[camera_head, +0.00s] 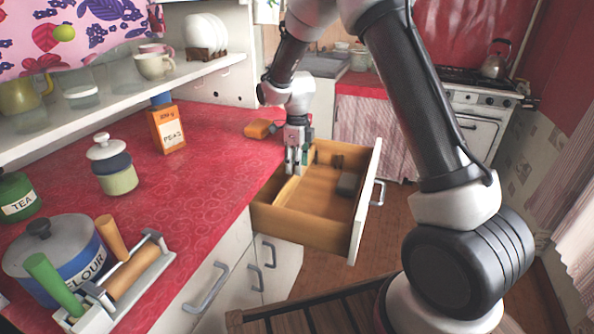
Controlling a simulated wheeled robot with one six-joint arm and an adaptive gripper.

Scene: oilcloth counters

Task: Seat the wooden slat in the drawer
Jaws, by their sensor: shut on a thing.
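The drawer (303,232) is pulled open from the cabinet under the red counter, with its white front panel at the right. My gripper (293,172) points down into the left part of the drawer. It is shut on the wooden slat (287,190), a pale narrow strip that runs along the drawer's left part, in front of and behind the fingers. The fingers hide the slat's middle. I cannot tell whether the slat's lower edge touches the drawer floor or whether its ends are in slots.
A grey block (348,184) and small dark items (336,161) lie in the drawer's right part. An orange object (259,129) lies on the counter (215,170) near the drawer. A peas box (167,128), jars and a rolling-pin rack (110,290) stand farther left.

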